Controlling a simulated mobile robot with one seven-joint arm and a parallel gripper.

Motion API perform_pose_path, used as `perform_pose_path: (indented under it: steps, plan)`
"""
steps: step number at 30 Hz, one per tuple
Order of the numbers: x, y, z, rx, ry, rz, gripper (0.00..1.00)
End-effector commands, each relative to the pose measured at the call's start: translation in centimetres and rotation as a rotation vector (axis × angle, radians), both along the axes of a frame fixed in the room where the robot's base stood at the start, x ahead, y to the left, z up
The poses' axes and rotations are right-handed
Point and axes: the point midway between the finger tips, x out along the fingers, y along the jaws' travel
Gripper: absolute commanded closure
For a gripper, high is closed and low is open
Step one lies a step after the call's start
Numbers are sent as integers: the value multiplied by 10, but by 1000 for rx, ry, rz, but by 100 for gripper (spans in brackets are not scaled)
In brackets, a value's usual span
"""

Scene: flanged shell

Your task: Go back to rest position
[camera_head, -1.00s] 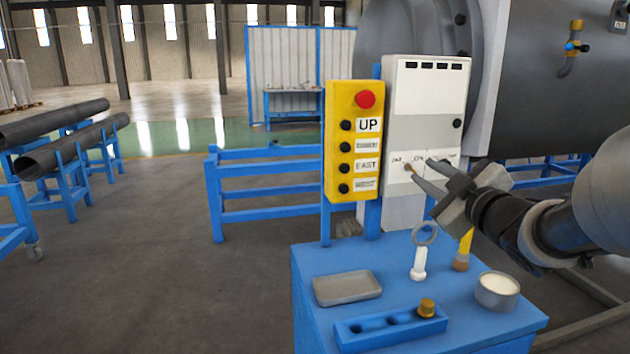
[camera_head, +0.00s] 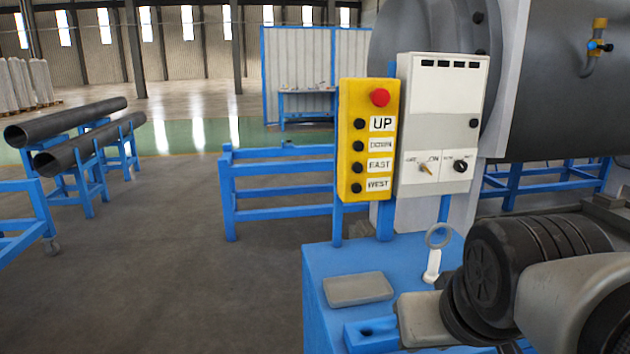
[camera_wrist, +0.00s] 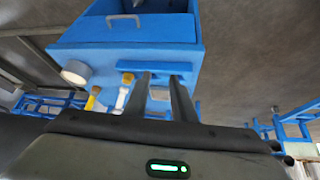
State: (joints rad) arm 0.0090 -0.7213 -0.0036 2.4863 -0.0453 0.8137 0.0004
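My gripper (camera_wrist: 161,80) shows in the wrist view as two dark fingers with a clear gap between them, open and with nothing held. It is over the blue bench (camera_head: 325,262), with the bench top and its front beyond the fingertips. In the head view my wrist and forearm fill the lower right, and the fingers cannot be seen. The arm is clear of the grey-white control panel (camera_head: 443,112), whose selector switch (camera_head: 425,168) is in plain view. The yellow push-button box (camera_head: 350,100) with a red button stands left of that panel.
On the bench are a grey tray (camera_head: 358,289), a white ring-topped tool (camera_head: 432,265) and a blue holed block (camera_head: 372,333). A large grey shell (camera_head: 560,110) stands behind.

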Motion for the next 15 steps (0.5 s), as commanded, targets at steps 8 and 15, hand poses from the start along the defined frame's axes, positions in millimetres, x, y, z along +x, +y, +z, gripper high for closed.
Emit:
perform_pose_path:
  steps: [8,15]
  plan:
    - [-24,12,67,44,73,2,77]
    - [-23,12,161,43,72,2,77]
